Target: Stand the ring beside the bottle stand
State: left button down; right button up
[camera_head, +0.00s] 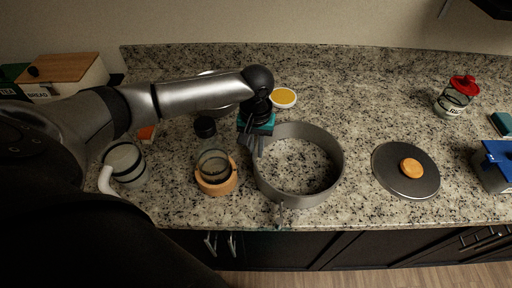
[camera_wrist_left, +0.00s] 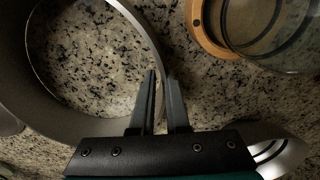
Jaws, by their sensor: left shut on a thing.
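The ring (camera_head: 303,198) is a wide grey metal band lying flat, open side up, on or just above the granite counter; I cannot tell which. My left gripper (camera_head: 257,147) is shut on its left wall, and the wrist view shows the two fingers (camera_wrist_left: 161,95) straddling the rim of the ring (camera_wrist_left: 48,120). The bottle stand (camera_head: 218,188) is a round wooden holder just left of the ring, with a clear dark-capped bottle (camera_head: 212,158) upright in it. The stand also shows at the top of the wrist view (camera_wrist_left: 203,38). My right gripper is not in view.
A grey lid (camera_head: 390,178) with an orange knob lies to the right. A glass mug (camera_head: 126,165) stands left of the stand, and a yellow-filled bowl (camera_head: 283,97) sits behind the ring. A red-topped jar (camera_head: 456,99) and blue-lidded container (camera_head: 494,168) are far right. The front edge is close.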

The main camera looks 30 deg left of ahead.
pick_arm(q)
jog(key=c, duration=0.9)
grip_release()
jog(key=shift+f, duration=0.1)
notch_tip(320, 180, up, 12)
jog(key=shift+r+p, duration=0.2)
jog(key=shift+p, duration=0.5)
